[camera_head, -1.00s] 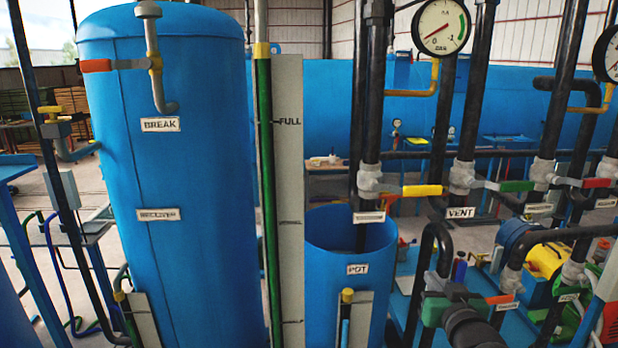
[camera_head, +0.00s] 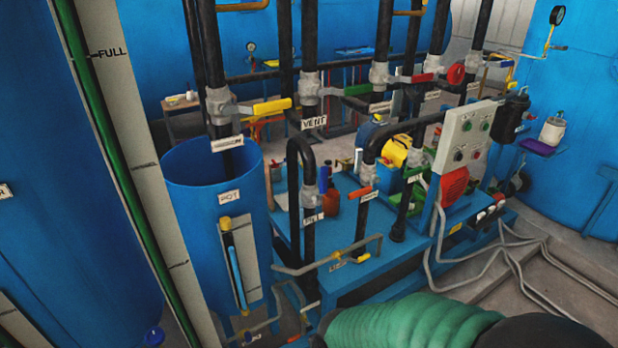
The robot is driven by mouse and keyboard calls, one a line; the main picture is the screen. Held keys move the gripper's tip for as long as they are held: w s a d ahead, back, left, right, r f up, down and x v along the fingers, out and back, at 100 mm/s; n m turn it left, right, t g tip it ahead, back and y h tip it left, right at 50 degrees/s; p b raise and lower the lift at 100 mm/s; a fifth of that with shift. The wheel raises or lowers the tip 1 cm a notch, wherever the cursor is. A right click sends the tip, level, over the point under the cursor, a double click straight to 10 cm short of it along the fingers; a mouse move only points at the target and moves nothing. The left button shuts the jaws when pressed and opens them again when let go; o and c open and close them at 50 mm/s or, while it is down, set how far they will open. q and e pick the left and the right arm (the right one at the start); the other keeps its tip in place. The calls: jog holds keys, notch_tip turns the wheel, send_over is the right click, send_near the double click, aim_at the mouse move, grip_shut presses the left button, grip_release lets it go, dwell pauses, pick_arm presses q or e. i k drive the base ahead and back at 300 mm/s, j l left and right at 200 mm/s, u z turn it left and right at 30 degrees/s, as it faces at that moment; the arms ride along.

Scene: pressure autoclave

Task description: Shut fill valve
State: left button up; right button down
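A small label that seems to read FILL (camera_head: 313,218) sits on a black vertical pipe (camera_head: 307,170) just right of the blue pot tank (camera_head: 190,225), in the middle of the view. A grey fitting (camera_head: 309,196) is on the pipe just above the label. I cannot clearly make out the fill valve's handle or whether it is open or shut. An orange-red lever (camera_head: 361,193) is on the neighbouring pipe to the right. Neither of my grippers can be made out in this view.
Yellow (camera_head: 271,106), green (camera_head: 357,90) and red (camera_head: 422,78) levers line the upper pipes, with a VENT label (camera_head: 314,122). A green ribbed part with dark ends (camera_head: 410,323) fills the lower foreground. A control box (camera_head: 466,138) and loose hoses are at right.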

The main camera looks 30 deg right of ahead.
aim_at(323, 172)
jog(key=l+u, duration=0.15)
jog(key=u, duration=0.55)
jog(key=k+l+u, duration=0.2)
jog(key=l, duration=0.2)
jog(key=l+u, duration=0.2)
jog(key=l, duration=0.25)
jog(key=k+l+u, duration=0.2)
jog(key=l, duration=0.2)
jog(key=k+l+u, duration=0.1)
jog(key=l+u, duration=0.15)
jog(key=l, duration=0.15)
jog(key=k+l+u, duration=0.2)
jog(key=l, duration=0.15)
